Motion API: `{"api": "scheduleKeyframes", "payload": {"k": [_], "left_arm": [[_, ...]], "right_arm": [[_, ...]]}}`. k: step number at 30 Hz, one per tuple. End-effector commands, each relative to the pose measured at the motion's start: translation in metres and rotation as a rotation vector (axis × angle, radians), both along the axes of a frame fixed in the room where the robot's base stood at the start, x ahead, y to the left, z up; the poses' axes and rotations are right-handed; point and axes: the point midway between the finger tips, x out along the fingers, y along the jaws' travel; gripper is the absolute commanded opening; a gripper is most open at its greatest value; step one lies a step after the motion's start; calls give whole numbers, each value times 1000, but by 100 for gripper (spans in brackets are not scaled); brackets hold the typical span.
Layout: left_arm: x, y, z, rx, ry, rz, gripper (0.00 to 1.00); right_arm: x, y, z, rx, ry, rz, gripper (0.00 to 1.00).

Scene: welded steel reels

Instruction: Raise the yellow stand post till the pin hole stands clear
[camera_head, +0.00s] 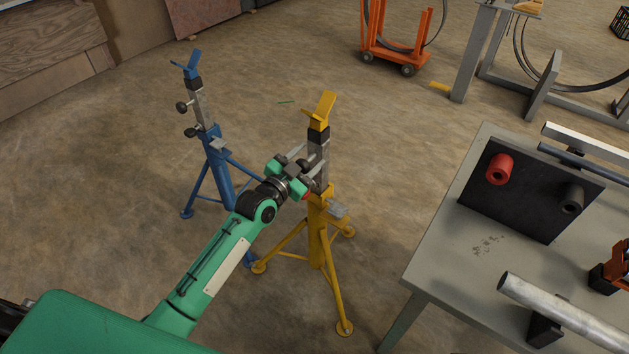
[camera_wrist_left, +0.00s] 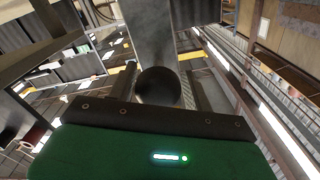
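The yellow stand (camera_head: 317,232) stands upright on splayed legs, with a grey metal post (camera_head: 319,170) and a yellow V-shaped head (camera_head: 322,108) on a black collar. My left gripper (camera_head: 310,172) is at the post from its left side, just above the yellow tube. In the left wrist view a dark round knob (camera_wrist_left: 158,87) sits between my two fingers, with a wide grey upright (camera_wrist_left: 150,32) beyond it. I cannot tell whether the fingers press on the knob. The gripper hides part of the post, and no pin hole can be made out. My right gripper is not in view.
A blue stand (camera_head: 217,165) with two black knobs stands behind and left. A grey table (camera_head: 440,262) at the right carries a dark plate (camera_head: 525,190) with red and black rollers and a metal pipe (camera_head: 565,312). An orange cart (camera_head: 395,50) is at the back. Floor between is open.

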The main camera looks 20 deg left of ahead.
Motion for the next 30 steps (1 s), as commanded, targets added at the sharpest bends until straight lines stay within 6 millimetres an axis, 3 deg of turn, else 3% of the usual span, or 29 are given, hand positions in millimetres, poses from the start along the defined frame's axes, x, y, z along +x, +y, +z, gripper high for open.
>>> {"api": "scheduleKeyframes", "payload": {"k": [11,30], "left_arm": [[-4,1,-4,3,8,-1,57],[-52,18,-4,4,10,-1,57]], "right_arm": [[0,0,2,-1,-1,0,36],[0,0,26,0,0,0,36]]}}
